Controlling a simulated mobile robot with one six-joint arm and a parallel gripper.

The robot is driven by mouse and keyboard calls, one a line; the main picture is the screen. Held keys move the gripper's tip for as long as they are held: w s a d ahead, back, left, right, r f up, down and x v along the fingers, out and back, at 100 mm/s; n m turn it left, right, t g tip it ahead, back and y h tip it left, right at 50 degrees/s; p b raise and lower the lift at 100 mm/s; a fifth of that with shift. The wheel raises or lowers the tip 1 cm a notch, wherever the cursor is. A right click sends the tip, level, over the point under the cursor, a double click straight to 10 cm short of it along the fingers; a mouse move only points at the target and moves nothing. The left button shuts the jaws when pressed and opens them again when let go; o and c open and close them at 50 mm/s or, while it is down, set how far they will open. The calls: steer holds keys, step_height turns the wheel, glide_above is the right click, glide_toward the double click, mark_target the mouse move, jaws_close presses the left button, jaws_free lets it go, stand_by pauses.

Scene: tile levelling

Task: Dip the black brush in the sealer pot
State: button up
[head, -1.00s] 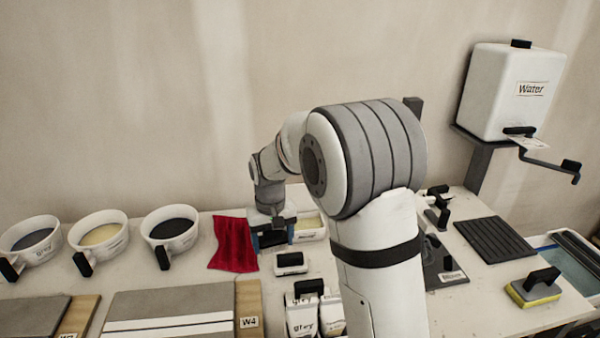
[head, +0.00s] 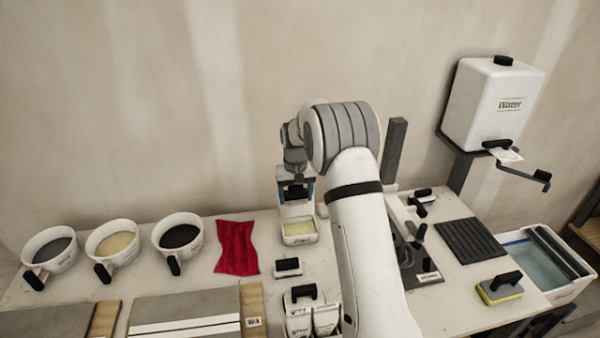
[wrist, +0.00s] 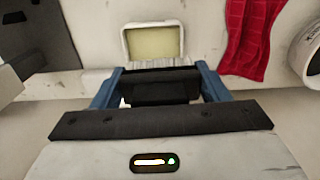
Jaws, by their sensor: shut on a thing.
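My gripper (head: 296,190) is shut on the black brush, above and a little behind the sealer pot in the head view. In the wrist view the brush's dark handle (wrist: 160,88) lies across between my blue fingers (wrist: 158,90). Pale bristles show just beyond it. The sealer pot (head: 300,240) is a white, open, square-topped tub with cream content. It also shows in the wrist view (wrist: 153,43), beyond the brush. The brush looks apart from the pot, held above table height.
A red cloth (head: 237,248) lies left of the pot. Several round white buckets stand farther left, including one with dark content (head: 181,237). A small dark-topped block (head: 288,267) sits in front of the pot. A water tank (head: 497,100) is at right.

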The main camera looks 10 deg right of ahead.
mark_target(300, 199)
steer(key=shift+w+d+r+p, duration=0.45)
steer(key=shift+w+d, duration=0.15)
steer(key=shift+d, duration=0.1)
steer(key=shift+d+f, duration=0.1)
steer(key=shift+f, duration=0.15)
steer(key=shift+f+b, duration=4.65)
steer(key=shift+f, duration=3.25)
steer(key=shift+r+p, duration=2.95)
steer(key=shift+r, duration=3.1)
